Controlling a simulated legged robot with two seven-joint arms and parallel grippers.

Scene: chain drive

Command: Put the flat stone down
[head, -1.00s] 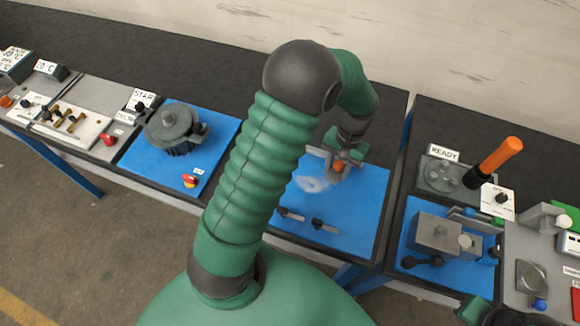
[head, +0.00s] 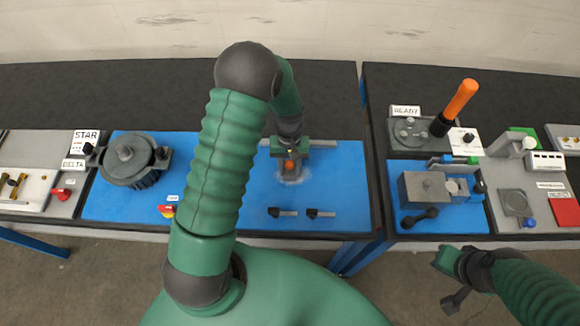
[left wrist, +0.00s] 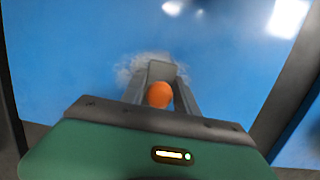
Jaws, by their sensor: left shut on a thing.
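My left gripper (head: 290,170) is low over the blue mat (head: 340,180) in the middle of the bench. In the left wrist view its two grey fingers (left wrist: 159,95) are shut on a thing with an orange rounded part. A small grey flat face (left wrist: 162,71) shows just beyond the orange part. This looks like the flat stone, but its outline is mostly hidden by the fingers. Whether it touches the mat I cannot tell. A pale, whitish smear (left wrist: 128,70) lies on the mat around it. My right gripper (head: 452,275) is at the lower right, away from the mat; its fingers are unclear.
Two dark-handled small tools (head: 283,212) and (head: 320,213) lie near the mat's front. A round grey housing (head: 127,160) stands to the left. A grey block fixture (head: 425,188) and an orange-handled lever (head: 461,99) stand on the right bench, across a gap.

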